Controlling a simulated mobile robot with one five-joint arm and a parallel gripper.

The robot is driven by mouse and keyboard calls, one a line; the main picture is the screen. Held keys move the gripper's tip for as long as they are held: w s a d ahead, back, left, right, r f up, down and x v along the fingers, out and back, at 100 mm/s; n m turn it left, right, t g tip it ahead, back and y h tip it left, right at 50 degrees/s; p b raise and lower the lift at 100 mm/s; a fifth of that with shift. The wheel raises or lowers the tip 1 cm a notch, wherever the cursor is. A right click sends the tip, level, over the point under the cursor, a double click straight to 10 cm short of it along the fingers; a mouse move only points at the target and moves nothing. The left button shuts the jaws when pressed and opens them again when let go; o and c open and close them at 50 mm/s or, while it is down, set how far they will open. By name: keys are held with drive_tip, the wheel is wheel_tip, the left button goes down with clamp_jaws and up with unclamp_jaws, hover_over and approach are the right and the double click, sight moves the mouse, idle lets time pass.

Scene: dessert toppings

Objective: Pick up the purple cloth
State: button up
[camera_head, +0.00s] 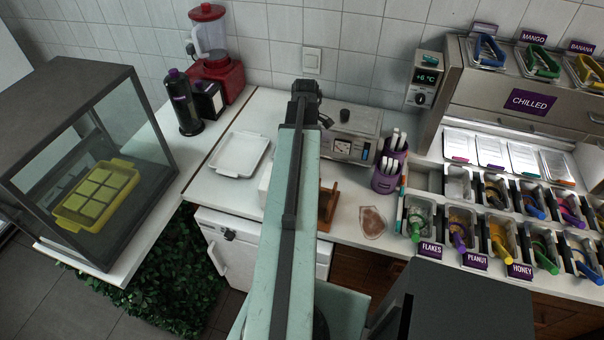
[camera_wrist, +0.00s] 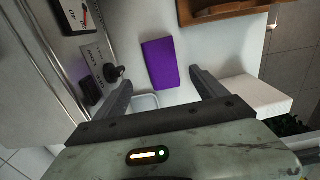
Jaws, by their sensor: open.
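The purple cloth (camera_wrist: 166,62) is a flat folded rectangle lying on the white counter in the wrist view. In the head view I cannot see it; my arm covers the middle of the counter. My gripper (camera_wrist: 162,82) is open and empty, with its two dark fingers apart. In the picture the cloth lies mostly above the gap between the fingertips, with its lower edge between them. In the head view the gripper end (camera_head: 305,90) is at the far end of my arm; its fingers cannot be made out there.
A metal appliance (camera_head: 352,128) with a black knob (camera_wrist: 113,73) stands beside the cloth. A white block (camera_wrist: 258,96) and a brown wooden stand (camera_head: 327,208) are close by. A white tray (camera_head: 216,170) lies left of my arm. A purple cup (camera_head: 385,183) stands at right.

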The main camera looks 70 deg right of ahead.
drive_tip(key=f+b, duration=0.4)
drive_tip(key=f, duration=0.1)
drive_tip(key=f+b, duration=0.2)
drive_tip(key=shift+a+f, duration=0.2)
drive_tip(key=shift+a, duration=0.05)
drive_tip(key=shift+r, duration=0.2)
drive_tip(key=c, duration=1.4)
wheel_tip(320, 180, up, 10)
drive_tip(key=p, duration=1)
drive_tip(key=shift+r, duration=0.1)
drive_tip(key=shift+c, duration=0.2)
